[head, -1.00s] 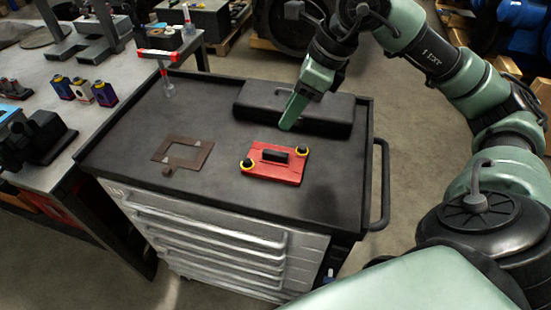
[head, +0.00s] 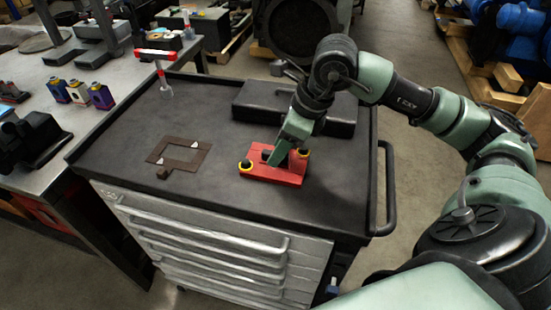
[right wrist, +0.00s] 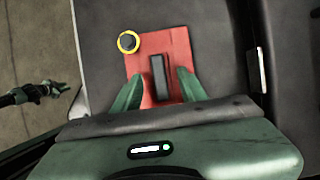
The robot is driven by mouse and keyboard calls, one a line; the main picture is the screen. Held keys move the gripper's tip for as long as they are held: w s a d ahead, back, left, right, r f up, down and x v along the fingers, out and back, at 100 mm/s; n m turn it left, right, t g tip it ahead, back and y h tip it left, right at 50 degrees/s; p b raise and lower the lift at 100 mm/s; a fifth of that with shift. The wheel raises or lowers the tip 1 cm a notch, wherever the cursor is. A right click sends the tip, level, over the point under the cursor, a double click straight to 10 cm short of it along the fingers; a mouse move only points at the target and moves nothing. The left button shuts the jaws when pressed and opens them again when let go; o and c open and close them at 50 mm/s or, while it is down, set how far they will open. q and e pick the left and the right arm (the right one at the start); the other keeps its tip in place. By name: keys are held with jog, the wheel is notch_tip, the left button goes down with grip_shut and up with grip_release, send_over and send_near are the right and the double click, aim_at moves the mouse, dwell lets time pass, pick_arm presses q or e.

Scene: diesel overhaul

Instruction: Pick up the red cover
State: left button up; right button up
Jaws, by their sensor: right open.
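The red cover (head: 290,177) lies flat on the black cart top, with a yellow-ringed knob at each of two opposite corners. It also shows in the right wrist view (right wrist: 142,62). My right gripper (head: 272,162) points down over the cover. In the right wrist view its open fingers (right wrist: 157,84) stand on either side of the cover's black handle (right wrist: 159,78), with a gap on both sides. The handle is partly hidden by a finger in the head view. My left gripper (right wrist: 62,90) seems to show small at the left of the right wrist view, its jaws unclear.
A brown gasket-like frame (head: 180,153) lies left of the cover. A long black case (head: 250,103) lies behind it. A red-and-white-topped stand (head: 163,75) is at the cart's back left corner. The cart top (head: 140,200) is clear at the front left.

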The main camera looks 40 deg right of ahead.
jog(key=shift+w+a+f, duration=0.1)
jog(key=shift+w+f, duration=0.05)
jog(key=shift+f, duration=0.35)
grip_shut()
jog(key=shift+r, duration=0.1)
dwell(1.0)
